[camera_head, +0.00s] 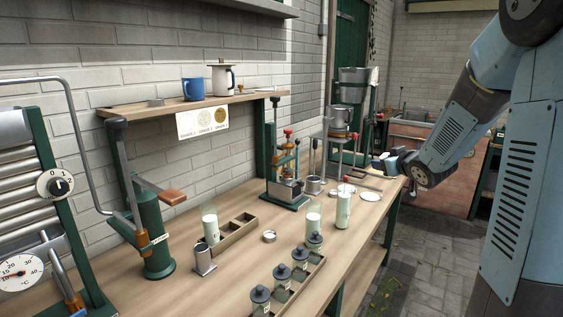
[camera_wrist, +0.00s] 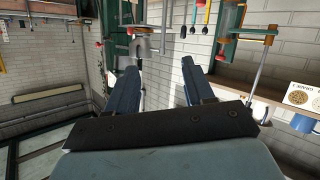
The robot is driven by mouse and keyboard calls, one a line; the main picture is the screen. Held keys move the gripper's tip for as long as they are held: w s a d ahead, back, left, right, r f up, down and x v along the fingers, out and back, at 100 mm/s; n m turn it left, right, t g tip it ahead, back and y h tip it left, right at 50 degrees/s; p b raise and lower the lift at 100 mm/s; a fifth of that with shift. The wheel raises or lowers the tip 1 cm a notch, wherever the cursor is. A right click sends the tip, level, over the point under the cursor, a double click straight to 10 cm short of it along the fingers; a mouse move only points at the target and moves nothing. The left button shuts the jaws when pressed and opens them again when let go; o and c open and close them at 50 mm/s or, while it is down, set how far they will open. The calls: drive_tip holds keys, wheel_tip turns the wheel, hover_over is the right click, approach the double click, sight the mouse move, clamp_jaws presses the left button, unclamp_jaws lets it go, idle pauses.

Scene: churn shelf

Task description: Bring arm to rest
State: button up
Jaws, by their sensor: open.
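My gripper (camera_head: 388,165) is at the right end of the wooden bench (camera_head: 353,237) in the head view, with my blue arm reaching in from the right. In the wrist view my gripper (camera_wrist: 160,88) shows two dark blue fingers spread apart, with nothing between them but the white brick wall beyond. From the head view I cannot tell how far my gripper is from the bench top.
The bench holds a green lever press (camera_head: 153,235), a small green stand (camera_head: 287,190), glasses of milk (camera_head: 343,208) and several lidded jars (camera_head: 260,297). A shelf (camera_head: 190,104) carries a blue mug (camera_head: 193,89).

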drive_tip(key=s+a+r+m+g+h, duration=0.1)
drive_tip(key=s+r+m+g+h, duration=0.15)
drive_tip(key=s, duration=0.55)
drive_tip(key=s+r+m+g+h, duration=0.1)
drive_tip(key=s+r+h, duration=0.15)
drive_tip(key=s, duration=0.45)
drive_tip(key=s+a+g+y, duration=0.1)
drive_tip(key=s+a+g, duration=0.1)
drive_tip(key=s, duration=0.9)
drive_tip(key=s+a+f+m+g+y, duration=0.1)
drive_tip(key=s+a, duration=0.4)
drive_tip(key=s, duration=0.5)
drive_tip(key=shift+s+a+g+y, duration=0.3)
drive_tip(key=shift+g+y, duration=0.2)
drive_tip(key=shift+g, duration=0.55)
drive_tip(key=shift+c, duration=0.3)
drive_tip(key=shift+c, duration=0.6)
drive_tip(key=shift+d, duration=0.15)
